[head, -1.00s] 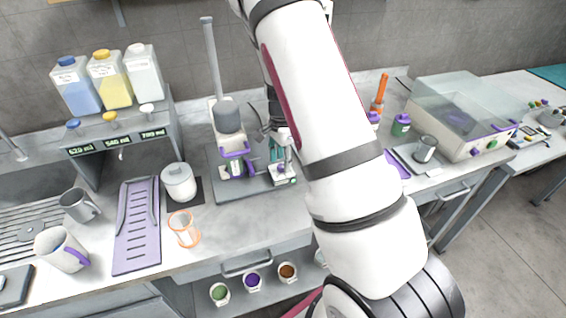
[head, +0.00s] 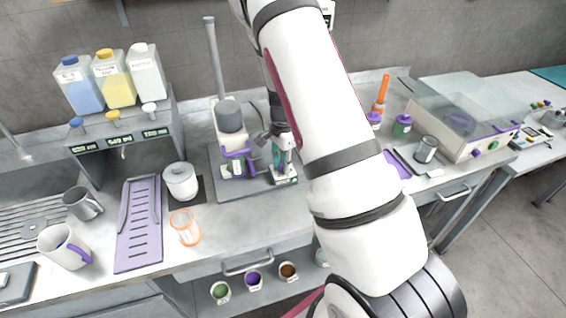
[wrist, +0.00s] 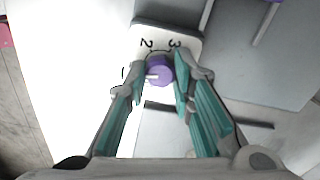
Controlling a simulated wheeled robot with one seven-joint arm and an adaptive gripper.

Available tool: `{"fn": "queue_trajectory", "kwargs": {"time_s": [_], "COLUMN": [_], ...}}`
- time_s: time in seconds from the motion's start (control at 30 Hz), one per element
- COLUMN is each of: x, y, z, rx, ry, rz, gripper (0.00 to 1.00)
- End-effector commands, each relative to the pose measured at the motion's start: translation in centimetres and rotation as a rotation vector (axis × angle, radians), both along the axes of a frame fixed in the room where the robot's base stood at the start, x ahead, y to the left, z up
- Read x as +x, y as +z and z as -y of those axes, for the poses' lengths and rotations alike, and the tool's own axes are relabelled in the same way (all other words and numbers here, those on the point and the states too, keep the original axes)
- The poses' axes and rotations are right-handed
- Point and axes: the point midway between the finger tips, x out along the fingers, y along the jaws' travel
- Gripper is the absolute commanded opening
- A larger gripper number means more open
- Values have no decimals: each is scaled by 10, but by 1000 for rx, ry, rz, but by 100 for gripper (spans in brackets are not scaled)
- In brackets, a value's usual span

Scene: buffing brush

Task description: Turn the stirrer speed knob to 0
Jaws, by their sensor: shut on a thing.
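The stirrer (head: 230,118) stands on a grey base plate (head: 225,190) on the bench, left of my arm in the head view. Its purple speed knob (wrist: 160,69) sits on a white dial panel (wrist: 150,32) in the wrist view. The panel shows a 2 and a 3, and a mark like a 1 at its left. The knob's white pointer line points left in the picture, towards that mark. My gripper (wrist: 158,80) is shut on the knob, with one finger on each side. In the head view my gripper (head: 281,155) is low at the stirrer's right, and the knob is hidden.
A purple rack (head: 139,225) lies further left. A bottle dispenser (head: 125,130) stands behind. Green and purple containers (head: 402,126) are right of my arm.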

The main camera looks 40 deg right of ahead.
Motion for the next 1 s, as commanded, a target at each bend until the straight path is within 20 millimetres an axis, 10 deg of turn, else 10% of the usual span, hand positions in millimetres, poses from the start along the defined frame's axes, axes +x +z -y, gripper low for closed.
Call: {"fn": "queue_trajectory", "kwargs": {"time_s": [1.0], "x": [1], "y": [0], "z": [0], "rx": [0], "ry": [780], "rz": [1], "gripper": [0]}}
